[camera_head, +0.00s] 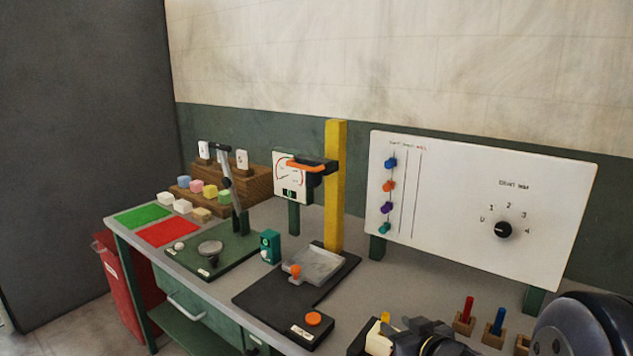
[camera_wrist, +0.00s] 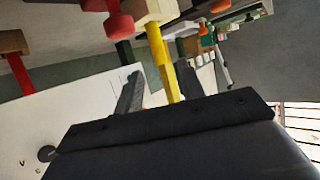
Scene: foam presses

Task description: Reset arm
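My arm shows low in the head view, with a rounded dark joint at the bottom right corner. My gripper (camera_head: 405,335) is dark and partly cut off by the bottom edge, beside a cream block and a yellow peg. In the wrist view the picture is turned over, and my gripper (camera_wrist: 158,92) shows two dark fingers set apart. A yellow peg (camera_wrist: 159,60) in a pale block (camera_wrist: 153,12) appears between or beyond them; no clear contact shows. The fingers look open.
A white panel (camera_head: 460,200) with a dial stands behind the bench. A red peg (camera_head: 468,308) and a blue peg (camera_head: 498,320) stand in wooden blocks right of my gripper. A black press base (camera_head: 262,297) with a yellow column (camera_head: 336,185) stands left of it.

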